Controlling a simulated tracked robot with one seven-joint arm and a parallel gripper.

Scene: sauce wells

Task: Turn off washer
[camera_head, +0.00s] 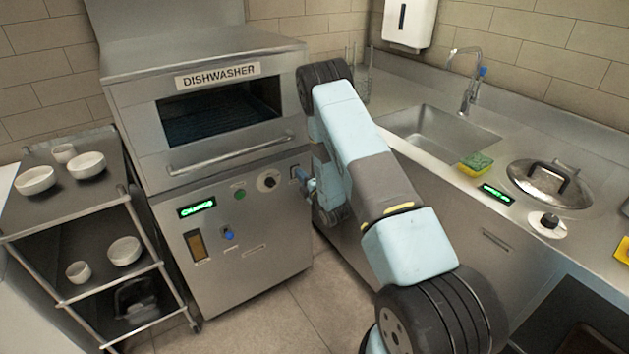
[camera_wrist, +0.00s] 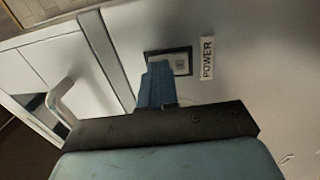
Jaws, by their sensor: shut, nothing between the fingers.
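The dishwasher (camera_head: 230,120) is a steel machine with a labelled front and a lit green display (camera_head: 197,207). Its power switch (camera_head: 298,172) is at the right of the control panel. In the wrist view the switch (camera_wrist: 183,63) is a dark-framed plate beside a label reading POWER (camera_wrist: 206,58). My gripper (camera_head: 309,185) is at the panel's right side, by the switch. In the wrist view my blue gripper fingers (camera_wrist: 156,82) are shut and empty, with their tips overlapping the switch's left part. I cannot tell whether they touch it, and part of the switch is hidden.
A cart (camera_head: 70,215) with white bowls stands left of the dishwasher. A counter with a sink (camera_head: 440,130), a sponge (camera_head: 476,164) and a lidded pot (camera_head: 550,183) is on the right. The dishwasher's door handle (camera_head: 230,155) juts out above the panel.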

